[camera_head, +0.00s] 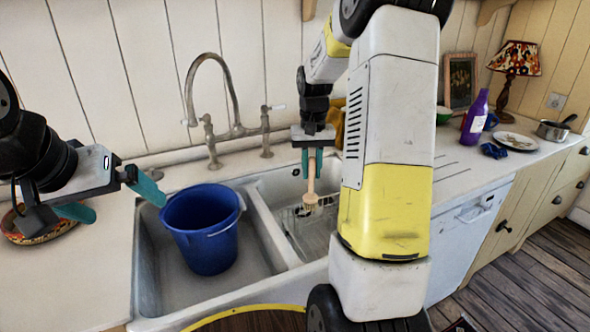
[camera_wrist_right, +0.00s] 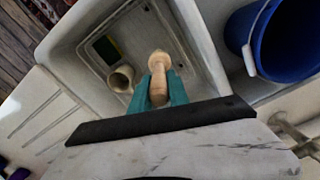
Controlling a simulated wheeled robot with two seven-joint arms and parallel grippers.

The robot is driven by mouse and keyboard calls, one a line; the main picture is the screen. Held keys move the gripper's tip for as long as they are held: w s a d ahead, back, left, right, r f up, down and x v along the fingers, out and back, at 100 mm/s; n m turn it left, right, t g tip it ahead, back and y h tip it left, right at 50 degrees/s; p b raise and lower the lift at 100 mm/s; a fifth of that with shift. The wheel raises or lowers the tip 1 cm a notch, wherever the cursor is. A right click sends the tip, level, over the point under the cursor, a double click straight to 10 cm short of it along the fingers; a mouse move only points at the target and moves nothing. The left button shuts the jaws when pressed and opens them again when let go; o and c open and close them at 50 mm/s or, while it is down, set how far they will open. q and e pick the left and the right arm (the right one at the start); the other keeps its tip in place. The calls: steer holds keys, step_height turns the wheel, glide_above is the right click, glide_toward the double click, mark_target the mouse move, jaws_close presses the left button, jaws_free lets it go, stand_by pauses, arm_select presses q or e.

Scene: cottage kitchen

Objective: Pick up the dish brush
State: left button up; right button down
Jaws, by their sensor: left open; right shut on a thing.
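The dish brush (camera_head: 311,188) has a light wooden handle and hangs bristle head down over the right sink basin. My right gripper (camera_head: 312,160) is shut on its handle. In the right wrist view the brush (camera_wrist_right: 158,72) sits between the teal fingers of my right gripper (camera_wrist_right: 160,88), with its round head end below. My left gripper (camera_head: 112,199) is open and empty, to the left of the blue bucket, above the counter.
A blue bucket (camera_head: 205,248) stands in the left sink basin (camera_head: 158,275). The tap (camera_head: 236,128) rises behind the basins. A patterned bowl (camera_head: 22,232) is partly behind my left gripper. A purple bottle (camera_head: 474,118), plate (camera_head: 514,141) and saucepan (camera_head: 552,131) stand on the right counter.

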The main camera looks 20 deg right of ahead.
mark_target(312, 156)
steer(key=shift+r, duration=2.45)
